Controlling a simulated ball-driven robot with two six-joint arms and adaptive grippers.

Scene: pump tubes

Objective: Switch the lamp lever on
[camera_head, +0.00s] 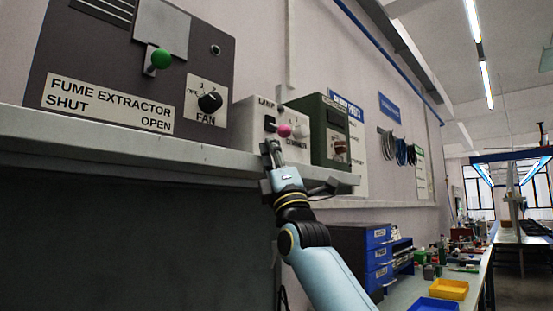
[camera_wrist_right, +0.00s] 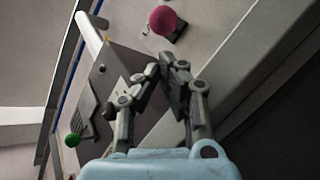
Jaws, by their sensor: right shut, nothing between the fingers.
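The pale lamp box (camera_head: 248,128) stands on the grey shelf, with a "LAMP" label at its top. A pink ball knob (camera_head: 284,131) sticks out from its front, beside a dark slot; it looks like the lamp lever's end. The pink ball also shows at the top of the right wrist view (camera_wrist_right: 162,20). My right gripper (camera_head: 269,146) is shut and empty, just below and left of the pink ball in the head view. In the wrist view its fingertips (camera_wrist_right: 167,65) are apart from the ball. My left gripper is not in view.
The fume extractor panel (camera_head: 110,100) with a green ball lever (camera_head: 161,58) and a fan knob (camera_head: 209,102) is left of the lamp box. A dark green box (camera_head: 331,118) stands close on the right. The shelf edge (camera_head: 150,155) runs beside my right gripper.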

